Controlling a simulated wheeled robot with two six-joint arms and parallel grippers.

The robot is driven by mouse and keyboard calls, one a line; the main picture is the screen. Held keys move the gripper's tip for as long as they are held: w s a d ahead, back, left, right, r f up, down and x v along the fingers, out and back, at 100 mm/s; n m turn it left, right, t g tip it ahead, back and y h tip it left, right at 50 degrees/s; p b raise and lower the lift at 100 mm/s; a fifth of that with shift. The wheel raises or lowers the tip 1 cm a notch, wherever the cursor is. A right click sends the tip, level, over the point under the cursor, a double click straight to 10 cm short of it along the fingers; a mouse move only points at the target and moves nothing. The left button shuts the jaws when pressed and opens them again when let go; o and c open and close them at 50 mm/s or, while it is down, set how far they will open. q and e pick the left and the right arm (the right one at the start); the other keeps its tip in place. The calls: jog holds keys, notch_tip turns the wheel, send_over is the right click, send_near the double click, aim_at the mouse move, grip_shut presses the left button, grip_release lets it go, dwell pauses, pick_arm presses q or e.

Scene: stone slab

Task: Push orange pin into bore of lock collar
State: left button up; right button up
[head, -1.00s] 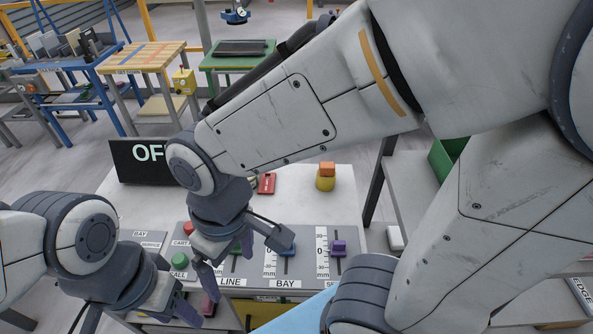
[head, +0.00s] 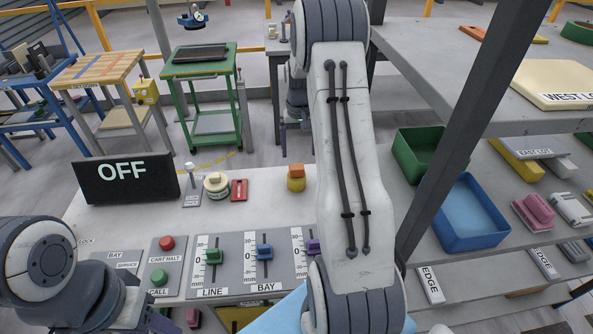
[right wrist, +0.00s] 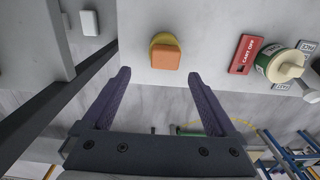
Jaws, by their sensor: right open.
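The orange pin (head: 297,171) shows as a blocky orange head on top of the round yellow lock collar (head: 296,184), near the far edge of the pale bench. In the right wrist view the orange pin (right wrist: 165,57) is seen end-on over the collar (right wrist: 154,41). How deep the pin sits and the bore itself are hidden. My right gripper (head: 297,140) is beyond the bench edge, apart from the pin. Its two purple fingers are spread and empty in the right wrist view (right wrist: 163,85). My left gripper (head: 158,321) is low at the left, cut off by the frame.
A red block (head: 239,189) and a cream-topped round part (head: 216,186) stand left of the collar. A black OFF sign (head: 125,178) is farther left. Sliders and buttons line the front panel (head: 223,282). A dark post (head: 470,125) and shelf with bins rise on the right.

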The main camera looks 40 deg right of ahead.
aim_at(297, 166)
notch_tip(297, 166, down, 2)
jog(key=f+p, duration=0.1)
jog(key=f, duration=0.1)
jog(key=a+f+p, duration=0.1)
jog(key=f, duration=0.1)
jog(key=shift+f+p, duration=0.35)
jog(key=shift+f, duration=0.35)
grip_shut()
